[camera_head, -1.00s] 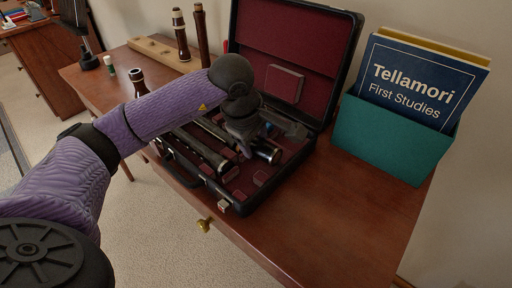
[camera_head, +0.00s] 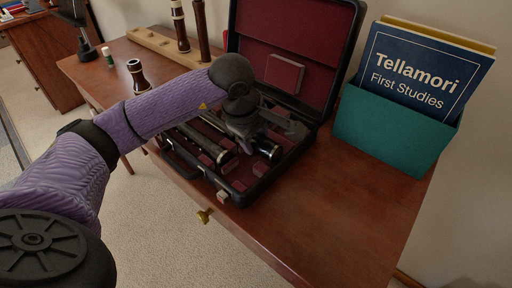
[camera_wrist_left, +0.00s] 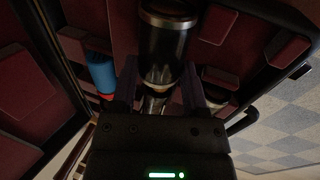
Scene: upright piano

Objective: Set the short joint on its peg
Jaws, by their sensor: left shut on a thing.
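The short joint is a black cylinder with a silver ring; its end shows in the open case in the head view (camera_head: 269,152) and close up in the left wrist view (camera_wrist_left: 168,45). My left gripper (camera_head: 260,136) reaches down into the case and is shut on this joint, with one finger on each side in the wrist view (camera_wrist_left: 160,88). A wooden peg stand (camera_head: 155,42) is at the back left of the table, with two dark joints upright on it. My arm hides part of the stand and table. My right gripper is out of view.
The open case (camera_head: 296,45) has a dark red lining and holds longer black joints (camera_head: 210,145). A bell-shaped piece (camera_head: 137,75) and a small green bottle (camera_head: 107,56) stand at the left. A teal book holder (camera_head: 390,133) stands right. The table's front right is clear.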

